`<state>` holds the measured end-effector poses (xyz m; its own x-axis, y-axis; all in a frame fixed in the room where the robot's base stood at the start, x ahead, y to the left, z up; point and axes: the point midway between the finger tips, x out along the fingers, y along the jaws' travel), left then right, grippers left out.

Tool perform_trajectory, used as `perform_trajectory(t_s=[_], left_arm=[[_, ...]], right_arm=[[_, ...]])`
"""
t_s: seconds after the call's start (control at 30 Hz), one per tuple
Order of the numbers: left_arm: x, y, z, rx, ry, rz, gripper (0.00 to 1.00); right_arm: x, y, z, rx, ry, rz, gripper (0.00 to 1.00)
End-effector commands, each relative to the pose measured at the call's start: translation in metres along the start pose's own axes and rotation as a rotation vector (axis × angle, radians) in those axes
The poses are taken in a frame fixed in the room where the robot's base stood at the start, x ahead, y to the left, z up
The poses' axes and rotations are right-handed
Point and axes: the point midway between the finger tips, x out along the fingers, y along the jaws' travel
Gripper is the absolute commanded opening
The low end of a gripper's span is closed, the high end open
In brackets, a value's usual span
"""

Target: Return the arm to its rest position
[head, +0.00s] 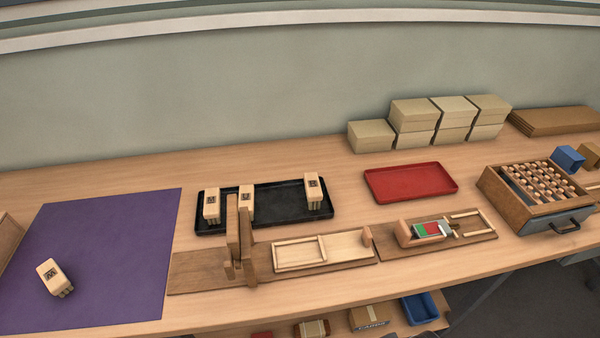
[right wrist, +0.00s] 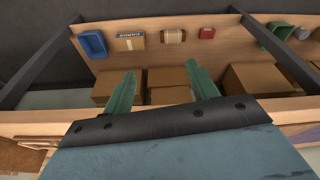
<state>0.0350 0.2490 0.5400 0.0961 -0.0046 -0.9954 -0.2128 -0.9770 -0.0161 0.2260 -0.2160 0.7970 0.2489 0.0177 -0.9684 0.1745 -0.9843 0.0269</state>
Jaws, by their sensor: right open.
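My right gripper (right wrist: 163,92) shows in the right wrist view with its two green fingers spread apart and nothing between them. It hangs in front of the workbench, facing the lower shelf. Neither of my arms shows in the head view, and my left gripper is not seen. In the head view the bench carries a black tray (head: 280,214) with several pale wooden blocks (head: 312,190) standing on it. One more block (head: 53,277) lies on a purple mat (head: 110,245) at the left. A wooden fixture (head: 325,250) stands in front of the black tray.
A red tray (head: 410,182), stacked cardboard boxes (head: 415,118) and a wooden drawer box (head: 540,195) sit on the bench's right. The lower shelf holds a blue bin (right wrist: 93,44), a red item (right wrist: 206,32) and larger boxes (right wrist: 168,78). Bench edge and dark posts lie near my right gripper.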

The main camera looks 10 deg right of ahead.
Motion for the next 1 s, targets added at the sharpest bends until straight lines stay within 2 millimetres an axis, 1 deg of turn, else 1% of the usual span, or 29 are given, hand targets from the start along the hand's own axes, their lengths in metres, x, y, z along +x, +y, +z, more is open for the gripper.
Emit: perform_trajectory(t_s=[0.03, 0.07, 0.1, 0.17, 0.2, 0.27, 0.3, 0.37, 0.4, 0.47, 0.5, 0.63, 0.7, 0.8, 0.9, 1.0], left_arm=[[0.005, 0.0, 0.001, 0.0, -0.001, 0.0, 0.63], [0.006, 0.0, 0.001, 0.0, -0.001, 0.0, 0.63], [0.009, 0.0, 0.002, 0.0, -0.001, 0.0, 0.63], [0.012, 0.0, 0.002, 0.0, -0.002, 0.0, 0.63], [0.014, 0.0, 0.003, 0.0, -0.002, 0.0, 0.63], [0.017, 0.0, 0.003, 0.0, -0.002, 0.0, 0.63], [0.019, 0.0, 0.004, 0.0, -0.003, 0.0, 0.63], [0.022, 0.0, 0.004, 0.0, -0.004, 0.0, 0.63], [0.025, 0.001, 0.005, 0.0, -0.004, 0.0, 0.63], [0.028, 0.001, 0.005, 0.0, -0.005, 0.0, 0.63], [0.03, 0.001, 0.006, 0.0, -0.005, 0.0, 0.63], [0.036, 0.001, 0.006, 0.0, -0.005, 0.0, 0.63], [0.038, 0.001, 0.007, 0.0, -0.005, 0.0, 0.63], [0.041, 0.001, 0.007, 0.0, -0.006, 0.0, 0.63], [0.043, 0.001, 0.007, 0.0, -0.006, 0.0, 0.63], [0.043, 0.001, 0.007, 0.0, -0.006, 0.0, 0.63]], right_arm=[[0.026, -0.001, 0.01, -0.002, -0.015, -0.002, 0.58], [0.04, -0.002, 0.017, -0.003, -0.022, -0.003, 0.58], [0.058, -0.003, 0.026, -0.005, -0.03, -0.004, 0.58], [0.084, -0.004, 0.04, -0.007, -0.04, -0.006, 0.58], [0.1, -0.005, 0.051, -0.009, -0.049, -0.007, 0.58], [0.124, -0.006, 0.068, -0.011, -0.06, -0.008, 0.58], [0.138, -0.006, 0.081, -0.013, -0.069, -0.009, 0.58], [0.159, -0.008, 0.101, -0.015, -0.081, -0.01, 0.58], [0.171, -0.008, 0.114, -0.017, -0.088, -0.011, 0.58], [0.188, -0.009, 0.136, -0.02, -0.1, -0.013, 0.58], [0.199, -0.01, 0.15, -0.022, -0.107, -0.013, 0.58], [0.224, -0.01, 0.197, -0.028, -0.131, -0.015, 0.58], [0.233, -0.01, 0.219, -0.031, -0.141, -0.016, 0.58], [0.239, -0.01, 0.243, -0.034, -0.151, -0.017, 0.58], [0.242, -0.01, 0.258, -0.036, -0.156, -0.017, 0.58], [0.242, -0.01, 0.264, -0.037, -0.159, -0.017, 0.58]])
